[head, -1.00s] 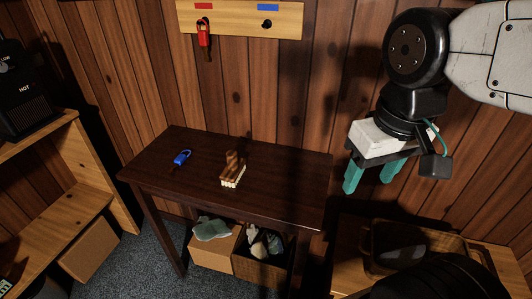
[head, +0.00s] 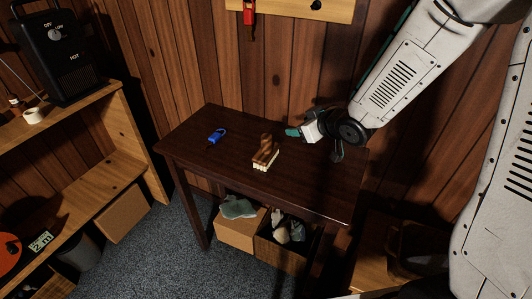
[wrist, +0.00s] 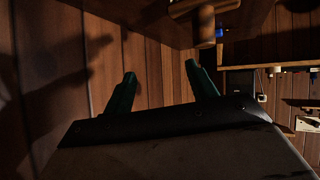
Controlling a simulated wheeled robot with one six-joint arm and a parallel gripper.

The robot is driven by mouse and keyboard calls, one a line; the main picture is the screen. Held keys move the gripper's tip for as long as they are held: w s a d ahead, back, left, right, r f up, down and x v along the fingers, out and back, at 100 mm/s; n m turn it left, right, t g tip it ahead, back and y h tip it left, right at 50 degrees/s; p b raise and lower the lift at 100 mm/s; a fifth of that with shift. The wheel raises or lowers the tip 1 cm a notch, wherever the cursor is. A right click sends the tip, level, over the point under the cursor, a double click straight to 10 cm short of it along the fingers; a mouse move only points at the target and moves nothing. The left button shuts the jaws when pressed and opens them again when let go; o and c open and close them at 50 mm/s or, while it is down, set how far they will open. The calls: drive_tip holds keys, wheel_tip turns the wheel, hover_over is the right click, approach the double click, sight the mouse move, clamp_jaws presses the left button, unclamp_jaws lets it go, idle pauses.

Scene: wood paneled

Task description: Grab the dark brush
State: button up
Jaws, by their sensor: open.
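The dark brush (head: 266,150) stands on the dark wooden table, its brown handle upright and its pale bristles along the bottom. It also shows at the top of the wrist view (wrist: 206,24), partly cut by the frame edge. My gripper (head: 292,132) is just right of and behind the brush in the head view, apart from it. In the wrist view its teal fingers (wrist: 160,73) are spread with nothing between them; the brush lies beyond and above the right finger.
The table (head: 210,165) also holds a blue padlock-like item (head: 217,135) left of the brush. The paneled wall is close behind. Boxes with cloth (head: 240,232) sit below. A shelf with a black heater (head: 62,50) is at left.

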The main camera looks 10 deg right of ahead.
sight(262, 137)
drive_tip(key=a+f+y, duration=0.1)
drive_tip(key=a, duration=0.1)
drive_tip(key=a+f+n+y, duration=0.1)
drive_tip(key=a+y, duration=0.1)
drive_tip(key=a+f+y, duration=0.1)
drive_tip(key=a+f, duration=0.1)
drive_tip(key=shift+s+n, duration=0.15)
drive_tip(key=shift+n, duration=0.15)
drive_tip(key=x, duration=0.7)
drive_tip(key=shift+a+f, duration=0.15)
drive_tip(key=shift+a, duration=0.2)
clamp_jaws()
